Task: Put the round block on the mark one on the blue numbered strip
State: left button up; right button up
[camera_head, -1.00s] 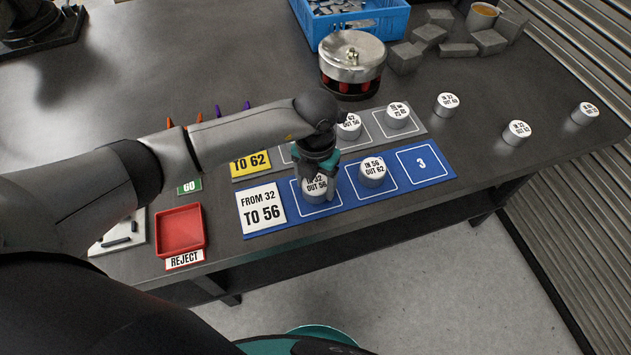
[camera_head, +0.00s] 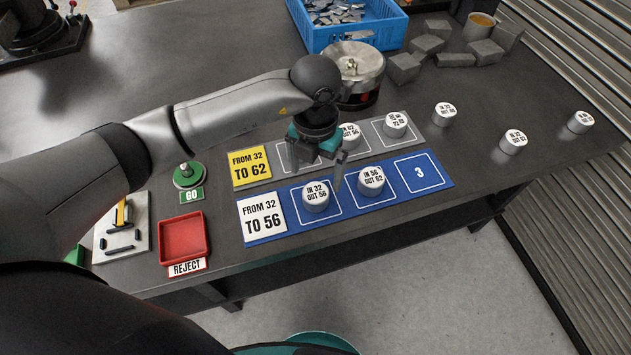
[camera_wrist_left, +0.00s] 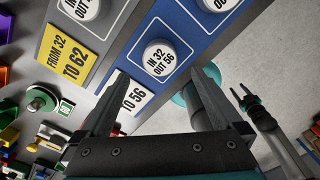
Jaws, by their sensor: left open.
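The round block marked IN 32 OUT 56 (camera_head: 316,197) stands upright inside the first square of the blue strip (camera_head: 402,197), beside its FROM 32 TO 56 label. It also shows in the left wrist view (camera_wrist_left: 160,57). Any number under it is hidden. My left gripper (camera_head: 316,170) is open and empty, raised above and behind the block, apart from it. Its open fingers also show in the left wrist view (camera_wrist_left: 170,105). My right gripper (camera_wrist_left: 246,97) appears at the right of that view, fingers apart, away from the strip.
Another round block (camera_head: 371,181) stands in the second square; square 3 is empty. The grey strip (camera_head: 420,128) behind holds more blocks. Loose blocks (camera_head: 444,114) stand at the right. A red reject tray (camera_head: 207,234) and green GO button (camera_head: 187,175) are at left.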

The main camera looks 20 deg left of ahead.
aim_at(315, 192)
pick_arm(q)
notch_tip(315, 192, up, 4)
jog(key=shift+r, duration=0.1)
